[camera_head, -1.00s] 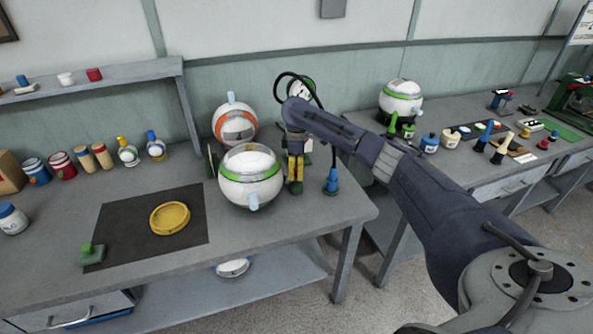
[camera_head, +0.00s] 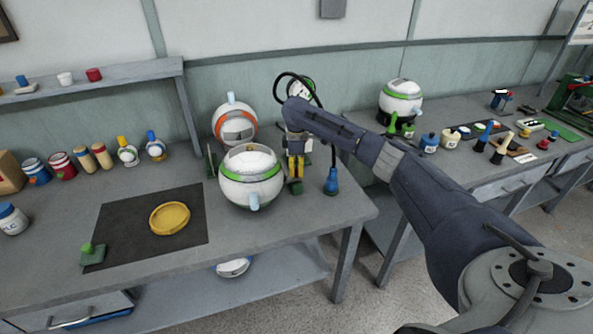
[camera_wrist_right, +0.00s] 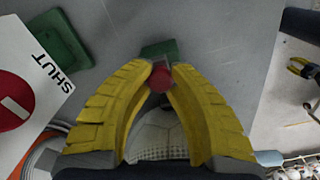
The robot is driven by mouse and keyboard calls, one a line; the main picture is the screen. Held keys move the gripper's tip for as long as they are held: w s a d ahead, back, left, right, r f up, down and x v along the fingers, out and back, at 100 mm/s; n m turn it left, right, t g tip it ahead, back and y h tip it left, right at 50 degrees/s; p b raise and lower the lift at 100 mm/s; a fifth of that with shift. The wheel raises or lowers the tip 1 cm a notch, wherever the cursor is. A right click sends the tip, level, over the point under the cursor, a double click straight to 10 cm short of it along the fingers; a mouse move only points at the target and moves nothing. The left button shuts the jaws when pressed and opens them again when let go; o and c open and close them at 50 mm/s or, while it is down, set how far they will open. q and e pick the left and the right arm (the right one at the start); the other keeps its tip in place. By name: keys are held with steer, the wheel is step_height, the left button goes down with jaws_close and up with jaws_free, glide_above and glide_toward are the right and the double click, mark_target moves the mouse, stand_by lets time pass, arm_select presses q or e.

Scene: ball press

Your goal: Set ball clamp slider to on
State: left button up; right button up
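My right gripper (camera_head: 296,179) points down just right of a white ball with a green band (camera_head: 250,180) on the left bench. In the right wrist view, its yellow fingertips (camera_wrist_right: 165,69) stand on either side of a small red knob (camera_wrist_right: 160,79), close against it. Whether they press on it I cannot tell. A green block (camera_wrist_right: 160,48) shows just beyond the knob. The white ball (camera_wrist_right: 157,134) shows between the fingers. A card marked SHUT with a red disc (camera_wrist_right: 50,78) lies at the left. My left gripper is not in view.
An orange-banded ball (camera_head: 235,124) stands behind the white one. A blue item (camera_head: 332,181) stands right of the gripper. A yellow dish (camera_head: 169,218) lies on a dark mat (camera_head: 120,212). A second bench is at the right.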

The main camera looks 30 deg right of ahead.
mark_target(297, 170)
steer(key=o, duration=0.7)
steer(key=shift+c, duration=0.2)
step_height(297, 170, up, 12)
stand_by(0.6)
